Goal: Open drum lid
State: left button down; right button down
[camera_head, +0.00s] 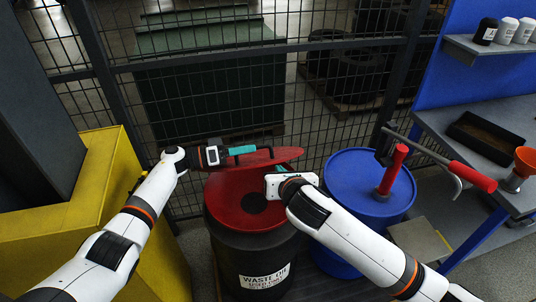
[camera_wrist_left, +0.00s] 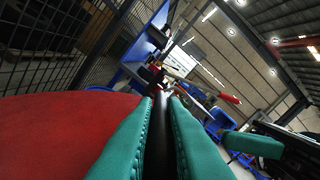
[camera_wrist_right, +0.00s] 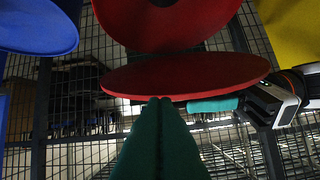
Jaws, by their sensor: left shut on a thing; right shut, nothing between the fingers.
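The dark drum (camera_head: 256,262) labelled waste oil has a red top (camera_head: 228,200) with a dark round opening. Its red lid (camera_head: 285,155) stands tilted up at the back of that top. My left gripper (camera_head: 250,150) is at the lid's left part, teal fingers shut on a dark piece (camera_wrist_left: 158,135), probably the lid's handle; the grip is partly hidden. My right gripper (camera_head: 279,169) is shut and empty over the top's right rear. In the right wrist view its fingertips (camera_wrist_right: 160,102) are at the lid's edge; I cannot tell if they touch.
A blue drum (camera_head: 350,165) with a red-handled pump (camera_head: 392,170) stands close on the right. A yellow cabinet (camera_head: 100,165) is on the left, and a mesh fence (camera_head: 310,60) runs behind. A grey workbench (camera_head: 480,115) is at far right.

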aim_at(268, 160)
pick_arm(q)
jog(key=shift+a, duration=0.1)
pick_arm(e)
jog(key=shift+n, duration=0.9)
jog(key=w+a, duration=0.1)
jog(key=w, duration=0.1)
jog(key=w+a+f, duration=0.1)
jog(key=w, duration=0.2)
jog(key=w+a, duration=0.1)
jog(key=w, duration=0.1)
jog(key=shift+w+a+f, duration=0.25)
jog(key=shift+w+f, duration=0.1)
jog(key=shift+w, duration=0.05)
